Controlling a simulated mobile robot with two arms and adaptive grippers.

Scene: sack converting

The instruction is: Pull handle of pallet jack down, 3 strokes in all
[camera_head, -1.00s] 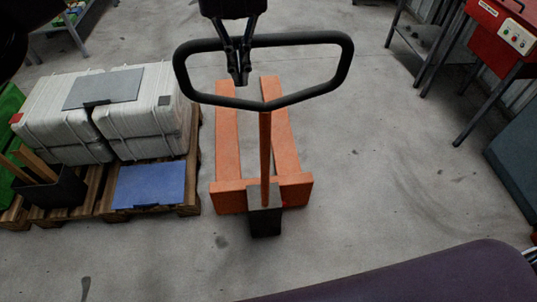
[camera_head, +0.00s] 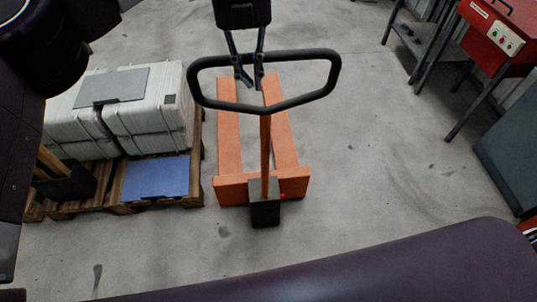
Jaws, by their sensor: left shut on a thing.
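The pallet jack (camera_head: 229,150) is orange, with two forks pointing away from me and a dark foot at its near end. Its handle (camera_head: 335,75) is a black loop on an orange shaft that stands over the near end of the forks. My left gripper (camera_head: 248,78) reaches in from the top of the view, and its fingers are shut on the far bar of the loop, left of its middle. The exact contact is small and partly hidden by the bar. My right gripper is not in view.
A red machine with a control box (camera_head: 493,34) stands on a dark frame at upper right. Open concrete floor (camera_head: 380,150) lies right of the jack.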

